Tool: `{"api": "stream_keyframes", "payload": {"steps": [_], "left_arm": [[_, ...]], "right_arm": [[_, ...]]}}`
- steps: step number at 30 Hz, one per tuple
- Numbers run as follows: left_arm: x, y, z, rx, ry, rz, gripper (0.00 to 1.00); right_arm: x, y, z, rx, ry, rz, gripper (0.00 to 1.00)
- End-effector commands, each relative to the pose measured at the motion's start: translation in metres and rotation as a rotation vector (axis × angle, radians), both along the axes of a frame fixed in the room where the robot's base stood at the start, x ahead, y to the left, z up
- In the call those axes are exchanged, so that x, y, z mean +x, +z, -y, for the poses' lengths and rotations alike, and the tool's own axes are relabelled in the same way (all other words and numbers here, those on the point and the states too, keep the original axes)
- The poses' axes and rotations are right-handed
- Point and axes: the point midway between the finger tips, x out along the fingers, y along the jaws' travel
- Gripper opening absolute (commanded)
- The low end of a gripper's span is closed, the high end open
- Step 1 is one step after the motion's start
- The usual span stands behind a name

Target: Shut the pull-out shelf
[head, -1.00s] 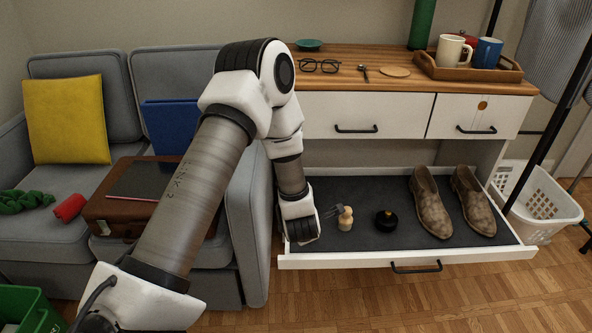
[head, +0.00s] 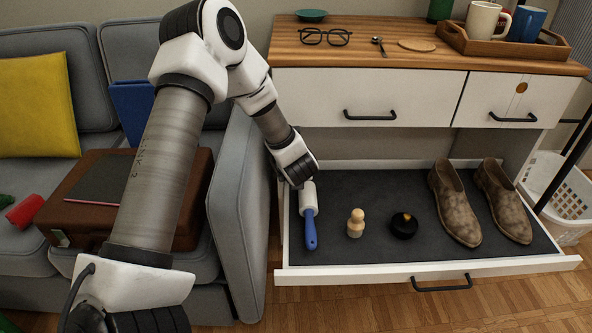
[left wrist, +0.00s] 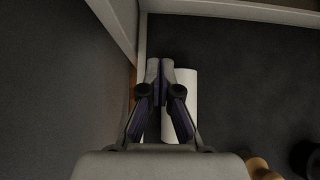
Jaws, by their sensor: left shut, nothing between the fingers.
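The pull-out shelf (head: 428,272) stands out from the dresser, with a white front, a black handle (head: 441,284) and a dark grey lining. On it are a lint roller (head: 309,216) with a blue handle, a wooden brush (head: 356,223), a round black tin (head: 404,225) and a pair of brown shoes (head: 455,205). My left gripper (head: 300,184) is over the shelf's back left part, by the roller's white end. In the left wrist view the fingers (left wrist: 159,82) are together and empty, beside the white roller (left wrist: 181,105). My right gripper is out of view.
The grey sofa's armrest (head: 238,190) stands close to the shelf's left side. A brown case (head: 180,215) lies on the sofa. Two closed drawers sit above the shelf. A white basket (head: 560,185) stands at the right. Wooden floor (head: 350,310) in front is clear.

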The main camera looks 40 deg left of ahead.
Motion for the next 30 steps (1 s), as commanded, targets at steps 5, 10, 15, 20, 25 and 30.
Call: {"api": "stream_keyframes", "payload": {"steps": [5, 10, 15, 20, 25, 30], "left_arm": [[0.008, -0.014, -0.008, 0.001, 0.001, -0.001, 0.00], [0.026, -0.040, -0.025, 0.002, 0.001, -0.001, 0.00], [0.045, -0.067, -0.043, 0.002, 0.001, -0.001, 0.00], [0.065, -0.071, -0.063, 0.002, 0.001, 0.003, 0.00], [0.077, -0.070, -0.074, 0.002, -0.001, -0.001, 0.00], [0.080, -0.069, -0.076, 0.001, -0.003, -0.001, 0.00]], "right_arm": [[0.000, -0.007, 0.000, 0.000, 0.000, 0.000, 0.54], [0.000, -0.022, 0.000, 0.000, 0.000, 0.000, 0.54], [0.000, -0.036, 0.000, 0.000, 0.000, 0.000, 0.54], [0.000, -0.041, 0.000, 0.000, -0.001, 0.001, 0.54], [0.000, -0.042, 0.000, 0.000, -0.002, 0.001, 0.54], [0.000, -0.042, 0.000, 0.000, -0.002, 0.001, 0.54]]}}
